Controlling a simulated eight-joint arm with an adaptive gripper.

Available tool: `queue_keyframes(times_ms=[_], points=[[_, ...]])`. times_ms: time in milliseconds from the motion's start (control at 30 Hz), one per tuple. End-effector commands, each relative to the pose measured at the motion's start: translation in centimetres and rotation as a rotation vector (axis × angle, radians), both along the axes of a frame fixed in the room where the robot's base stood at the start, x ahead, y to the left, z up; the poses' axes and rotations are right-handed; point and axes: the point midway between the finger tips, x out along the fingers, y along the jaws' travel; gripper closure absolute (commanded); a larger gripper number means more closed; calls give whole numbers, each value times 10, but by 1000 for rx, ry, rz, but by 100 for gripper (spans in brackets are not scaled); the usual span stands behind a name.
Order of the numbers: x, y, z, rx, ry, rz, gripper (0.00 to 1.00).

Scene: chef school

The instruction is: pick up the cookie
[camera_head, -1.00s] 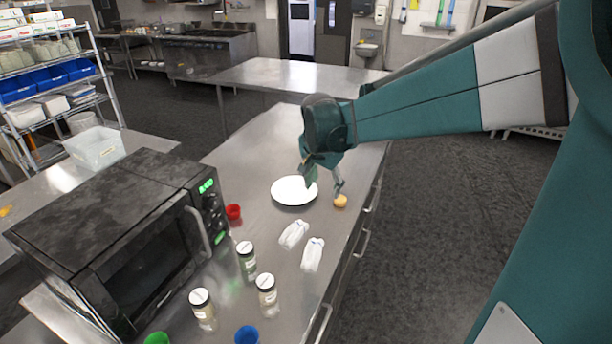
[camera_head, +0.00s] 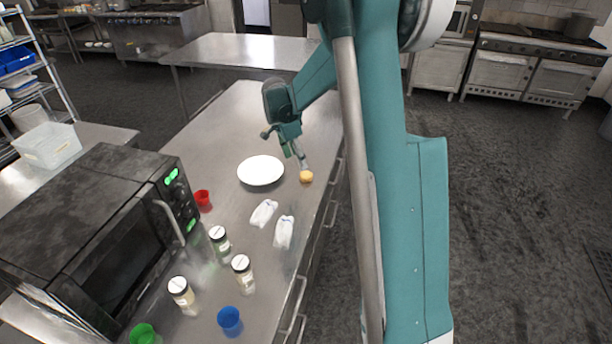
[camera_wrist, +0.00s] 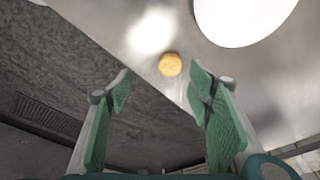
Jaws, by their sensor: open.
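The cookie (camera_head: 306,176) is small, round and golden. It lies on the steel counter near its right edge, just right of the white plate (camera_head: 261,170). In the wrist view the cookie (camera_wrist: 170,64) shows ahead of the fingertips, between their lines but nearer the right finger. My gripper (camera_head: 296,157) is close to the cookie, above the counter on its far side. In the wrist view my gripper (camera_wrist: 160,82) has its two green-padded fingers spread wide with nothing between them.
Two white wrapped packets (camera_head: 273,222) lie nearer on the counter (camera_head: 215,125). Several lidded jars, a red cup (camera_head: 203,200), a blue cup (camera_head: 230,320) and a green cup (camera_head: 143,334) stand around the microwave (camera_head: 95,235). The counter beyond the plate is clear.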

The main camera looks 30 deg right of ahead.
Motion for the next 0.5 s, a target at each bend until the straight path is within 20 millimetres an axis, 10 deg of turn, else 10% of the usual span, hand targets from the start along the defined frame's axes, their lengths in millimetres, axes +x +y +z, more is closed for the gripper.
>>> queue_keyframes(times_ms=[500], points=[[30,-34,-48,-18,26,-203,49]])
